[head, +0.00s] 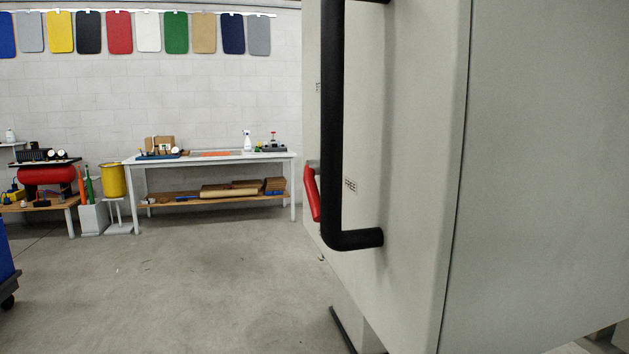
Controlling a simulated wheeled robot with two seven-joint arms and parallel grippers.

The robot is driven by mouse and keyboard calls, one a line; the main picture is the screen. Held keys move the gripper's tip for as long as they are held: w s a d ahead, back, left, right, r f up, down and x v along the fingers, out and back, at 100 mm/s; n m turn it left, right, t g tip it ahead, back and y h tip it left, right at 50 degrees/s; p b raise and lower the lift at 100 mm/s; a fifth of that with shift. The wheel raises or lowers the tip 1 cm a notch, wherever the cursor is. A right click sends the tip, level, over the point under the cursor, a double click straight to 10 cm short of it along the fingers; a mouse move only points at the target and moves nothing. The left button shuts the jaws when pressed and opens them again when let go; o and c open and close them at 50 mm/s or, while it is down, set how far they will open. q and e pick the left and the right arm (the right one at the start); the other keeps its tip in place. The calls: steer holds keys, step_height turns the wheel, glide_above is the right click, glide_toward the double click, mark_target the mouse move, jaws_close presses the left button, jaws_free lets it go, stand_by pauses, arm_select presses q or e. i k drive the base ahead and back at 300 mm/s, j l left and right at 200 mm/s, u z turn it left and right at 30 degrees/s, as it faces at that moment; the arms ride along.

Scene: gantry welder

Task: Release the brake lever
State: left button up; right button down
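A red lever (312,193) shows in the head view at the left edge of a large grey cabinet (415,150). It hangs down at a slight tilt, with its lower end toward the right. Its upper end meets a small grey mount, and part of it is hidden behind a black handle (334,130). A small label reading "FREE" (350,186) is on the cabinet face, to the right of the lever. Neither of my grippers is in view.
The black handle stands out from the cabinet, close in front of me. A workbench (215,157) with tools stands along the back wall. A red compressor (46,175) and yellow bin (113,181) are at the left. The concrete floor (190,285) between is clear.

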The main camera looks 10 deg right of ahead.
mark_target(312, 167)
steer(key=j+z, duration=0.25)
steer(key=z, duration=0.15)
steer(key=k+j+z, duration=0.1)
steer(key=j+z, duration=0.15)
steer(key=z, duration=0.15)
steer(key=k+j+z, duration=0.1)
steer(key=j, duration=0.3)
steer(key=k+j, duration=0.2)
steer(key=j, duration=0.2)
steer(key=k+j+z, duration=0.15)
steer(key=j, duration=0.3)
steer(key=k+j+z, duration=0.1)
steer(key=j, duration=0.25)
steer(key=k+j, duration=0.3)
steer(key=j+z, duration=0.05)
steer(key=j, duration=0.05)
